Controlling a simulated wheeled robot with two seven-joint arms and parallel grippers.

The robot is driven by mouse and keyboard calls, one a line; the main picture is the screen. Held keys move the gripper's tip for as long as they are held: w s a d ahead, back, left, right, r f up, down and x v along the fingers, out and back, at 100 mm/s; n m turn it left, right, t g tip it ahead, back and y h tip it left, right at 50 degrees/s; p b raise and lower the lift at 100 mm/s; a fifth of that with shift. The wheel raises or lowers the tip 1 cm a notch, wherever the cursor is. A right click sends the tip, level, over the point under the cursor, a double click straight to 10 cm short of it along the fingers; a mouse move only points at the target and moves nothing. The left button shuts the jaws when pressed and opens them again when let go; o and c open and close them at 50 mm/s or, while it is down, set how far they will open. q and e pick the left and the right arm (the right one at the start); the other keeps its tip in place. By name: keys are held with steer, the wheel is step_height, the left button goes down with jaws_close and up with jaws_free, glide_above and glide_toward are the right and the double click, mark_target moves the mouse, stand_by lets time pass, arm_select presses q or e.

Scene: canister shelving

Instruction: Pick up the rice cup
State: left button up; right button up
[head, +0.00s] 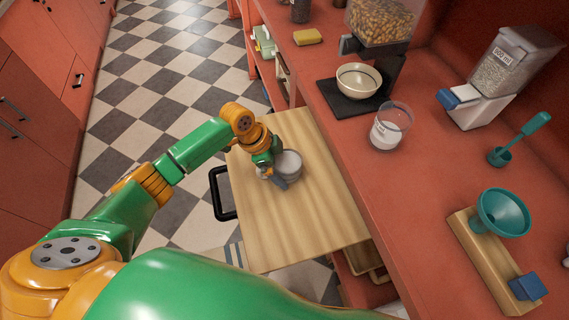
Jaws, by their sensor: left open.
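A clear cup with white contents (384,134) and a small label stands upright on the red counter; I take it to be the rice cup, though the label is too small to read. My left gripper (278,177) is open, low over the pull-out wooden board (316,220), well to the left of that cup. A pale grey round container (290,161) stands on the board right beside the gripper, partly hidden by it. I cannot tell whether the fingers touch it. My right gripper is out of view.
A bowl (358,80) sits on a black mat (345,101) under a nut dispenser (382,20). A grain dispenser (510,70), a teal scoop (520,138) and a teal funnel (503,212) on a wooden stand are right. A yellow sponge (307,37) lies behind.

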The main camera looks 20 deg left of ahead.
arm_select(q)
steer(key=c, duration=1.2)
